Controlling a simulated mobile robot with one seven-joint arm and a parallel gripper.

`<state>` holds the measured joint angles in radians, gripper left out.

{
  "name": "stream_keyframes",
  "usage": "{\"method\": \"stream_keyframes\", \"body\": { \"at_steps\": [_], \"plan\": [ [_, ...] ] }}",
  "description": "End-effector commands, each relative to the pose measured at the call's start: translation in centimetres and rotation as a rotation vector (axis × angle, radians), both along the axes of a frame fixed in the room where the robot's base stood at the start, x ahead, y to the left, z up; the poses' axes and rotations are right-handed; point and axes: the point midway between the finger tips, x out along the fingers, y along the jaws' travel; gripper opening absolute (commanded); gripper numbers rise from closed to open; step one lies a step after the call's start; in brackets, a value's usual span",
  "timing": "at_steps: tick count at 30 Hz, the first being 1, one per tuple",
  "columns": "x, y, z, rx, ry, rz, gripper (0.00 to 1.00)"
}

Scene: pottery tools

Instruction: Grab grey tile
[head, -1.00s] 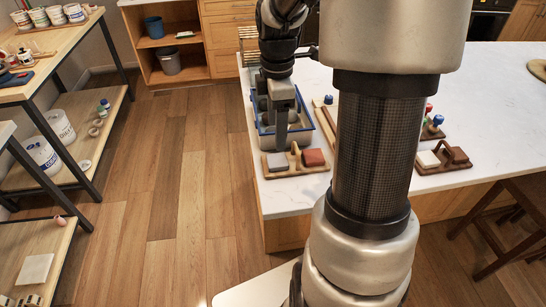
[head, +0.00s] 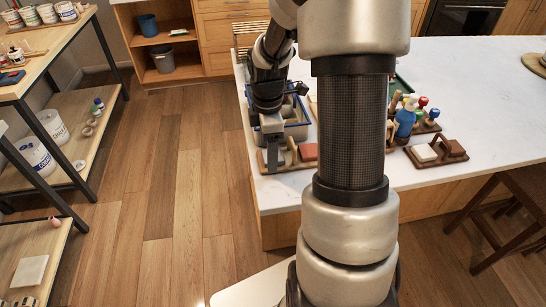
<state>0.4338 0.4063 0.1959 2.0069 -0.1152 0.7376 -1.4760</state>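A small wooden tray (head: 287,168) with an upright handle sits at the near left corner of the white counter. A red-brown tile (head: 308,152) lies in its right part. The grey tile (head: 283,158) is in its left part and is mostly hidden behind my gripper. My gripper (head: 272,166) points down over the left part of the tray, its fingers at the grey tile. Its fingers are seen nearly edge-on, so the gap between them and any hold on the tile cannot be made out.
A blue crate (head: 297,130) stands just behind the tray, close to my wrist. Another wooden tray with a white tile (head: 424,152) and a brown tile (head: 455,147) sits to the right, near a blue bottle (head: 405,118).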

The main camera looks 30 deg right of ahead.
Motion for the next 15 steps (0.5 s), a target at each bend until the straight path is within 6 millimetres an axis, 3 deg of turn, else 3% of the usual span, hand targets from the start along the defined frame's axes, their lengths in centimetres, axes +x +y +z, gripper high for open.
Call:
{"method": "stream_keyframes", "body": {
  "at_steps": [2,10,15],
  "plan": [
    [0.00,0.00,0.04,0.000,0.000,0.000,0.66],
    [0.01,0.00,0.06,0.000,-0.001,0.000,0.22],
    [0.02,-0.01,0.09,0.000,-0.001,0.000,0.20]
  ]
}}
